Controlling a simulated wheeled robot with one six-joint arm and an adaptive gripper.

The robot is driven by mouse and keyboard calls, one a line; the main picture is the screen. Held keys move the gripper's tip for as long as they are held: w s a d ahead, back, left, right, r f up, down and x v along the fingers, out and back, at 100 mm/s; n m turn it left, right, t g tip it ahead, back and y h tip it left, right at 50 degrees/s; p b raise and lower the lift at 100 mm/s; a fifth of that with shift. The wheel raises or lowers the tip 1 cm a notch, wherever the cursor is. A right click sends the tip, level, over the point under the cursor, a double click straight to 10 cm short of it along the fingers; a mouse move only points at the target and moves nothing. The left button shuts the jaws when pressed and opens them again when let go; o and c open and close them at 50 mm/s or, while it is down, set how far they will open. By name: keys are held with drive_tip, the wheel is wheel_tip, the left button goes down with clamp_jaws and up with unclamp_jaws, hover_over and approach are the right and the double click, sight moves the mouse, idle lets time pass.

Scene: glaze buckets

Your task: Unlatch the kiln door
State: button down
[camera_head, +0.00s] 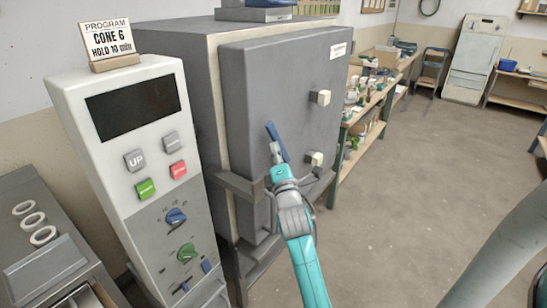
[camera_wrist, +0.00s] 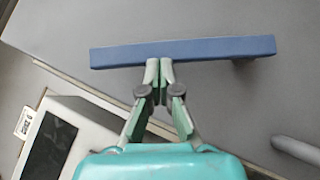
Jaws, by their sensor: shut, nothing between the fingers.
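The grey kiln door (camera_head: 280,85) fills the middle of the head view and looks closed against the kiln body. A blue latch bar (camera_head: 277,141) sits tilted on the door's lower left part. In the wrist view the blue bar (camera_wrist: 190,49) lies across the upper middle, with a short post under its right end. My gripper (camera_head: 277,158) is at the bar; its fingertips (camera_wrist: 159,66) are shut together and empty, right at the bar's lower edge. I cannot tell whether they touch it. My fingers hide a little of the bar's edge.
A white control panel (camera_head: 135,170) with dials and coloured buttons stands close left of the door. White blocks (camera_head: 323,97) stick out from the door's right side. A workbench (camera_head: 372,110) with pots stands behind to the right. The floor (camera_head: 420,190) at right is clear.

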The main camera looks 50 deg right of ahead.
drive_tip(key=d+r+m+g+y, duration=0.2)
drive_tip(key=d+r+m+g, duration=0.1)
drive_tip(key=d, duration=0.4)
drive_tip(key=shift+w+r+m+g, duration=0.15)
drive_tip(key=shift+r+m+g, duration=0.25)
drive_tip(key=shift+m, duration=0.7)
drive_tip(key=shift+f, duration=0.1)
